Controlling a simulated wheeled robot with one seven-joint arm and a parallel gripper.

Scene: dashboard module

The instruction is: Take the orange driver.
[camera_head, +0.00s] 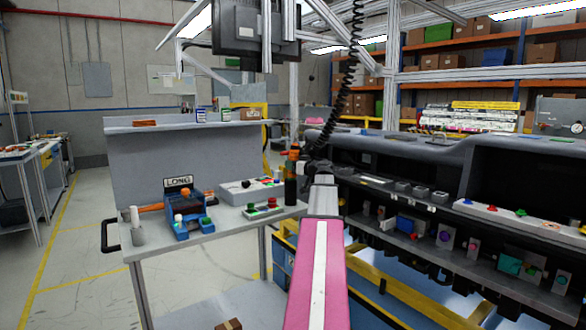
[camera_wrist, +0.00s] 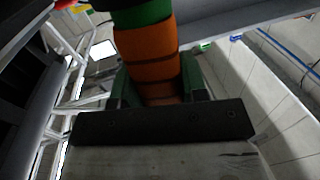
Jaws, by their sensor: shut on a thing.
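The orange driver (camera_wrist: 150,50) fills the upper middle of the wrist view as an orange cylinder with dark seams and a green band above. My gripper (camera_wrist: 160,88) is shut on it, one finger on each side. In the head view the driver (camera_head: 292,156) is upright, with an orange upper part and a dark lower part, near the right end of the grey workbench. My pink arm reaches up to it from the bottom. The fingers are too small to make out clearly there.
A black coiled cable (camera_head: 345,95) hangs just right of the driver. The workbench (camera_head: 150,250) holds a blue fixture (camera_head: 190,229), a white box (camera_head: 250,190) and a small tray with coloured knobs (camera_head: 263,210). The dark dashboard module (camera_head: 440,155) stands at the right. Floor at the left is clear.

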